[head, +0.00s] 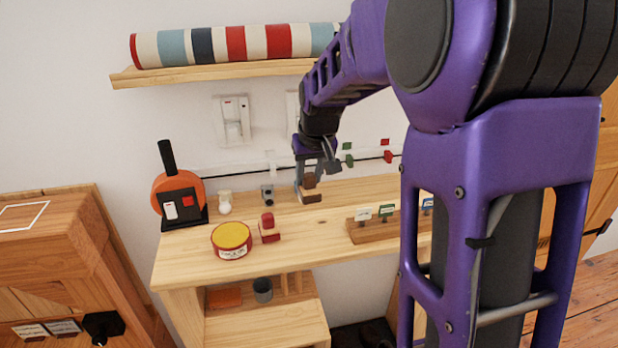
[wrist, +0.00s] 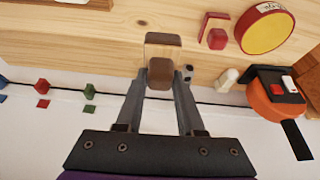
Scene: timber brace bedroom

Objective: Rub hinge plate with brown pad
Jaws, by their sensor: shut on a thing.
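The brown pad (head: 311,196) is a small pale wooden block with a brown grip and a brown edge. My gripper (head: 317,172) is shut on its brown grip, over the back of the wooden bench. In the wrist view the pad (wrist: 162,46) sits just beyond my fingertips (wrist: 160,76). I cannot tell whether its underside touches the bench. No hinge plate is clearly recognisable. A dark plate-like fitting (head: 103,325) is on the wooden cabinet at the lower left, but I cannot tell whether it is the hinge plate.
The bench (head: 300,233) holds a yellow-topped tin (head: 231,239), a red-gripped block (head: 268,229), a white figure-like piece (head: 225,202), a small grey fitting (head: 267,194) and an orange-black device (head: 178,192). A labelled wooden rack (head: 370,233) stands right. A striped roll (head: 232,45) lies on the shelf above.

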